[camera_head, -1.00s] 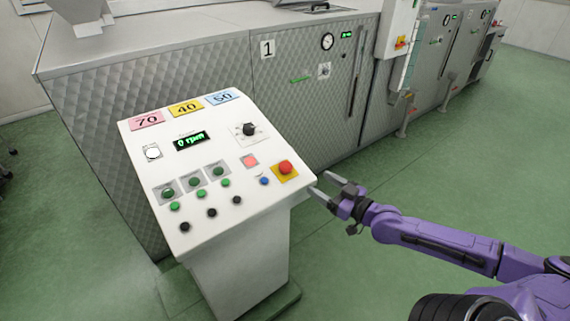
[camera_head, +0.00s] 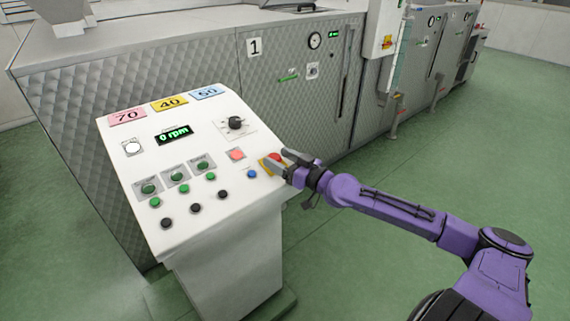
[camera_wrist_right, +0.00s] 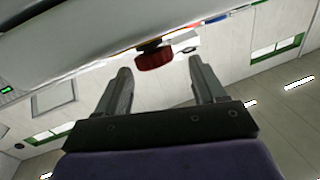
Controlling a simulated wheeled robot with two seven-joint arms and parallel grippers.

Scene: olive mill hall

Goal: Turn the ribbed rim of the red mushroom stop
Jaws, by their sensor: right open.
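The red mushroom stop (camera_head: 273,157) sits on a yellow plate (camera_head: 265,167) at the right edge of the sloping white control panel; my right gripper partly covers it in the head view. In the right wrist view its ribbed red rim (camera_wrist_right: 155,59) shows side-on, between and just beyond the two fingertips. In the wrist view, gaps show between the rim and both fingers. My left gripper is not in view.
A quilted steel machine (camera_head: 290,95) stands behind. Green floor is clear at right.

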